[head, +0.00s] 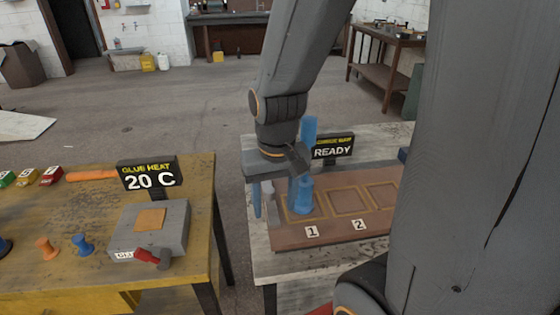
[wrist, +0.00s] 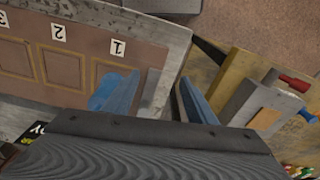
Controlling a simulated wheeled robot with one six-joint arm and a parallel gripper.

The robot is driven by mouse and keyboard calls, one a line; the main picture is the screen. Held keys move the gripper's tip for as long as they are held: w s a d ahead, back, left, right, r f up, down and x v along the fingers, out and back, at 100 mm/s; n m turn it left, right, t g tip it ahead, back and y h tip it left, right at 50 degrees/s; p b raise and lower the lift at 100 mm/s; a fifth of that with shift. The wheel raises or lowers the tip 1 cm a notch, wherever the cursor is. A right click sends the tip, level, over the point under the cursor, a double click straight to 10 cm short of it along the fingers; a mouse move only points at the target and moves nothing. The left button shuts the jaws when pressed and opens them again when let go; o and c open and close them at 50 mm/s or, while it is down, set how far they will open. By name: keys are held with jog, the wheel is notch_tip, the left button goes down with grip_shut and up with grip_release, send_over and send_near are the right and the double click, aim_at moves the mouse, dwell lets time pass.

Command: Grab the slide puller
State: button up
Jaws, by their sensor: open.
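I cannot tell for sure which thing is the slide puller. A blue upright shape (head: 303,197) shows at square 1 of the brown board (head: 290,240); how much of it is my finger is unclear. A lighter blue piece (wrist: 103,92) shows beside my left finger in the wrist view, near square 1. My gripper (head: 276,205) hangs over the left end of the board, pointing down.
The yellow bench (head: 60,205) at left holds a grey heater block (head: 150,232) with a red handle, an orange knob (head: 46,248) and a blue knob (head: 82,245). A "READY" sign (head: 333,151) stands behind the board. Floor shows between the benches.

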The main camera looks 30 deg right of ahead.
aim_at(310, 119)
jog(key=w+d+r+m, duration=0.2)
jog(key=d+r+m, duration=0.2)
jog(key=r+m, duration=0.1)
jog(key=w+d+r+m+p, duration=0.1)
jog(key=w+d+r+m, duration=0.1)
jog(key=r+m, duration=0.3)
jog(key=w+d+r+m+g+p, duration=0.1)
jog(key=w+d+r+m, duration=0.1)
jog(key=d+r+m, duration=0.3)
jog(key=shift+w+d+r+m, duration=0.1)
jog(key=shift+d+r+m, duration=0.1)
jog(key=shift+m, duration=0.85)
jog(key=shift+w+d+r+m, duration=0.1)
jog(key=shift+d+m, duration=0.05)
jog(key=shift+m, duration=0.9)
jog(key=shift+d, duration=0.1)
jog(key=shift+f, duration=0.4)
jog(key=shift+f+p, duration=1.4)
jog(key=shift+f, duration=2.05)
grip_shut()
